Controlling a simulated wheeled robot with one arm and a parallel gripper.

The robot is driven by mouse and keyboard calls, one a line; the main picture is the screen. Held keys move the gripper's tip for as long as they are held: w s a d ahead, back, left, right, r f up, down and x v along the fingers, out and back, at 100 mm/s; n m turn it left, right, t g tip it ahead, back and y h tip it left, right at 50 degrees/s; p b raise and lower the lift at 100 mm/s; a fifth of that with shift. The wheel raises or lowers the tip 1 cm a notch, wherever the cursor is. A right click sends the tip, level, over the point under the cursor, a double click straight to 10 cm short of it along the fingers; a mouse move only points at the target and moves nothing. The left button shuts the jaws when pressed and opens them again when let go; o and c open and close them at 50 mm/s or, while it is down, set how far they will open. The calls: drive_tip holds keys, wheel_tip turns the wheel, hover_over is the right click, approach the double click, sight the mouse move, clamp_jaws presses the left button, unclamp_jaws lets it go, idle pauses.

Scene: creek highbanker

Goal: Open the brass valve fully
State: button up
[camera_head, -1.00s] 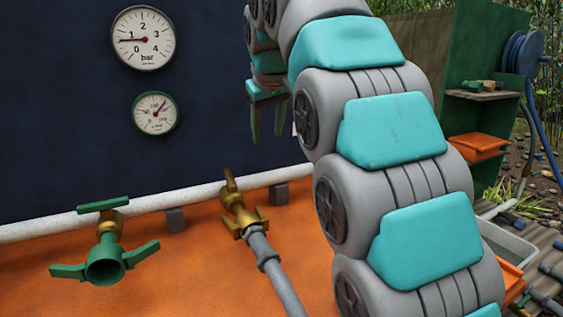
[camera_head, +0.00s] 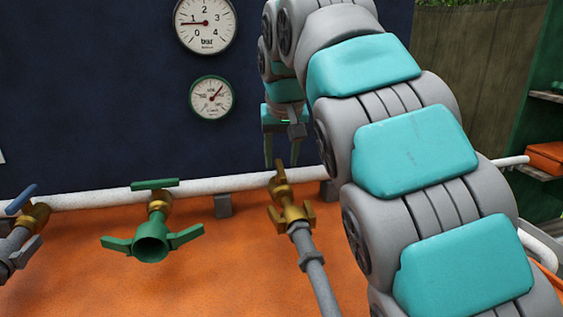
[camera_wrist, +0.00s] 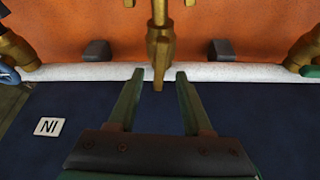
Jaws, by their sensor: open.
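The brass valve (camera_head: 290,212) sits on the white pipe above the orange surface, with a grey hose on its near end. Its brass lever (camera_head: 281,173) stands up from the body. My gripper (camera_head: 281,161) is open and points down at the lever, partly behind my arm. In the wrist view, the brass lever (camera_wrist: 160,62) lies between the tips of my open gripper (camera_wrist: 160,75), with a gap on both sides. I cannot tell whether the fingers reach deep enough around it.
A green-handled valve (camera_head: 152,240) stands to the left, and a blue-handled valve (camera_head: 22,222) further left. The white pipe (camera_head: 100,195) runs along the dark blue panel (camera_head: 90,100). Two gauges (camera_head: 205,23) hang on it. An "IN" label (camera_wrist: 49,126) shows in the wrist view.

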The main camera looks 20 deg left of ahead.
drive_tip(key=shift+x, duration=0.9)
drive_tip(key=shift+c, duration=0.2)
clamp_jaws()
